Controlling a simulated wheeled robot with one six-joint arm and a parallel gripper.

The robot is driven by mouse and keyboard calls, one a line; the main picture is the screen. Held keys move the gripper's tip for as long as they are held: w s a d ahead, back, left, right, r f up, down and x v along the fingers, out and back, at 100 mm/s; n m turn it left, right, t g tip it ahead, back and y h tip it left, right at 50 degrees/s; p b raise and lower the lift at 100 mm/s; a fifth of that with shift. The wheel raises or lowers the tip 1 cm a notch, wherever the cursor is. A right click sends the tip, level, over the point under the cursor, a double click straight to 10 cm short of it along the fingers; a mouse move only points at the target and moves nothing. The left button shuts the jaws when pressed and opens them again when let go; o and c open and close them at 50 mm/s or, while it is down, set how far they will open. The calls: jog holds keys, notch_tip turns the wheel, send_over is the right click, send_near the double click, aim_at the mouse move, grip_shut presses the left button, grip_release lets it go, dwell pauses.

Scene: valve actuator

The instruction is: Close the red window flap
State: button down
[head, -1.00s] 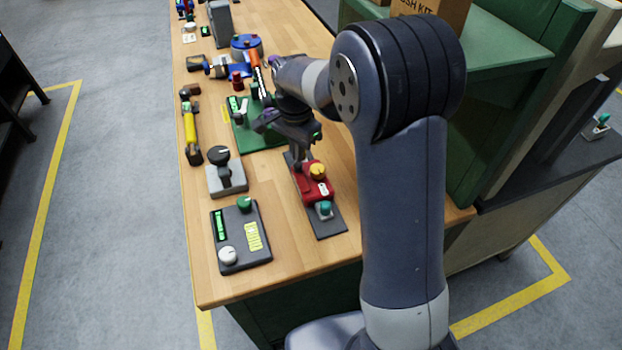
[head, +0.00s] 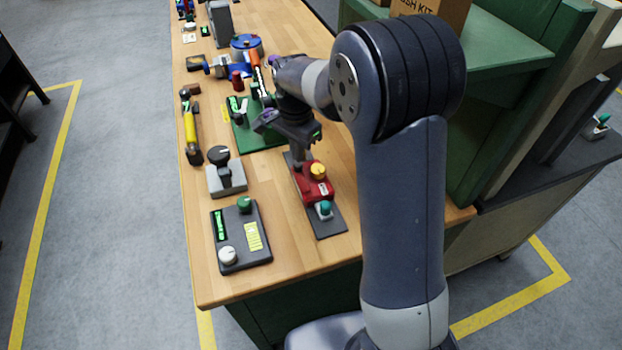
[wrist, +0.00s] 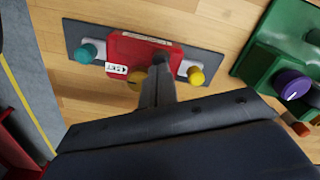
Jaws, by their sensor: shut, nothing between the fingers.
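The red device (head: 313,184) sits on a dark base plate on the wooden bench, with a yellow knob (head: 318,171) and a teal knob (head: 324,209). In the wrist view its red housing (wrist: 125,48) carries a white label, with the teal knob (wrist: 86,52) at left and a yellow knob (wrist: 195,75) at right. I cannot make out the flap apart from the red housing. My gripper (head: 300,159) is shut and empty at the far end of the device. In the wrist view its fingertips (wrist: 161,62) overlap the red housing and partly hide a brownish-yellow knob; contact is unclear.
A dark panel (head: 241,236) and a grey block with a black knob (head: 228,180) stand to the left. A green device (head: 262,138) stands behind my gripper. Bare bench (head: 292,245) lies near the front edge. Green shelving (head: 500,60) stands at right.

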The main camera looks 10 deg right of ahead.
jog(key=shift+f, duration=0.2)
jog(key=shift+f+b, duration=0.8)
jog(key=shift+f, duration=0.2)
jog(key=shift+r, duration=0.1)
jog(key=shift+r+p, duration=2.85)
jog(key=shift+r, duration=0.65)
jog(key=shift+f, duration=0.2)
notch_tip(320, 180, down, 7)
jog(key=b, duration=0.5)
jog(key=shift+r, duration=0.2)
